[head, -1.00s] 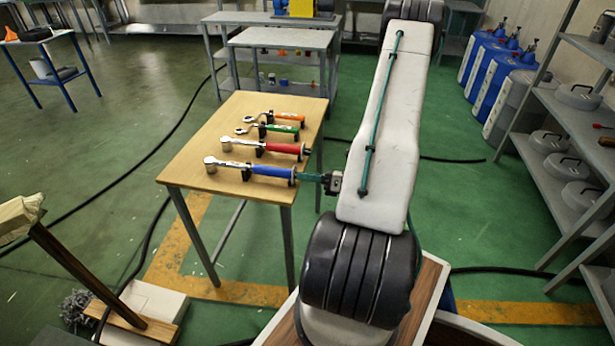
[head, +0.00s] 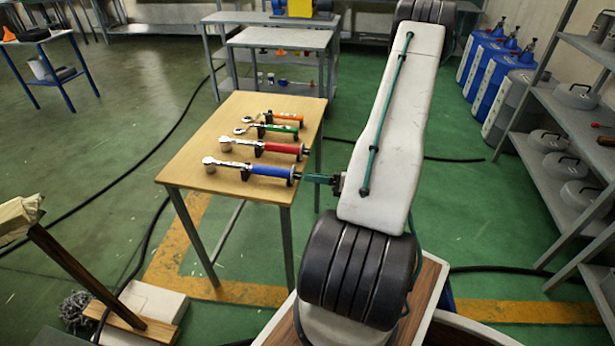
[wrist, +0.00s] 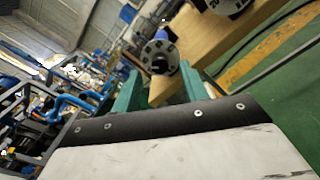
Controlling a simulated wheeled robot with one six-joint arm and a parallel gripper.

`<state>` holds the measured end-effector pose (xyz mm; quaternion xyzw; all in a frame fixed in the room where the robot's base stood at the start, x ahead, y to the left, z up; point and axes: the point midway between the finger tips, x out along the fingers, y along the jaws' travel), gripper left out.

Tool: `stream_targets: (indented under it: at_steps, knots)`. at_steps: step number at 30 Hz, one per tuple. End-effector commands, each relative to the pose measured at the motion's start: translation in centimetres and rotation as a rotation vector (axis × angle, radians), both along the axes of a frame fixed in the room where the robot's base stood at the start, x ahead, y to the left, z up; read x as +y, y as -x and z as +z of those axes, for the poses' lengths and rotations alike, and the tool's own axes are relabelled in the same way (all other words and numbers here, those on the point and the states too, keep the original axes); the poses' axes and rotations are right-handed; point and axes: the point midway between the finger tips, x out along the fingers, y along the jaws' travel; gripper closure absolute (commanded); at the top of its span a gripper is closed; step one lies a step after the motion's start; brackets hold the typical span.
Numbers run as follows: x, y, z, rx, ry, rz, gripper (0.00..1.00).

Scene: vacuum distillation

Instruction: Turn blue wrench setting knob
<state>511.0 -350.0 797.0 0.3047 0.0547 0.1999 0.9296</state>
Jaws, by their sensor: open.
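The blue wrench (head: 262,168) lies on the wooden table, nearest its front edge, its ratchet head to the left. Its setting knob (head: 294,174) is at the right end of the blue handle. In the wrist view the knob (wrist: 160,57) shows end-on as a round metal disc with holes and a dark centre. My gripper (wrist: 160,82) is open, with its green fingers on either side of the line to the knob and the disc just beyond the fingertips. In the head view my gripper (head: 309,178) points left at the knob; contact cannot be told.
Red (head: 280,148), green (head: 281,128) and orange (head: 288,116) handled tools lie behind the blue wrench on the wooden table (head: 200,172). Metal shelves with round lidded pots (head: 572,169) stand at the right. Green floor is open right of the table.

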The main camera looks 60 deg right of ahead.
Motion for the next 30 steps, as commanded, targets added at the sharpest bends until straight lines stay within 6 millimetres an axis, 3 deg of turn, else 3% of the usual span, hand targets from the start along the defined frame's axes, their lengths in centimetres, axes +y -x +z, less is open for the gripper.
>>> stream_targets:
  at_steps: [4,10,30]
  knots:
    - [-1.2,2.5,-0.1,0.000,0.002,-0.004,0.56]
    - [-2.0,4.5,-0.1,0.000,0.000,-0.002,0.56]
    - [-2.1,4.8,-0.1,-0.001,0.003,0.000,0.56]
